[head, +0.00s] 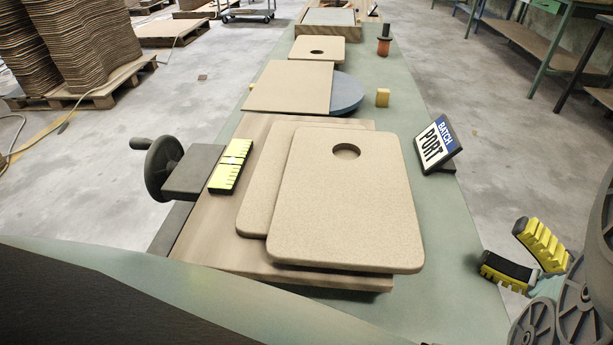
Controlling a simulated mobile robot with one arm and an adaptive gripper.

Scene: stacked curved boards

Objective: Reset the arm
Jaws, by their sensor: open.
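My gripper (524,257) is at the lower right of the head view, with two yellow ribbed fingertips spread apart. It is open and nothing shows between its fingers. It hangs to the right of the green bench, apart from the boards. The rest of my arm is mostly cut off by the right edge of the frame.
A board with a round hole (340,210) lies overlapping another board (262,205) on a wooden base (215,245). A vise (190,172) sits left of them, a BATCH PORT sign (438,143) right. Farther back are a square board (290,86) and a blue-grey disc (347,92).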

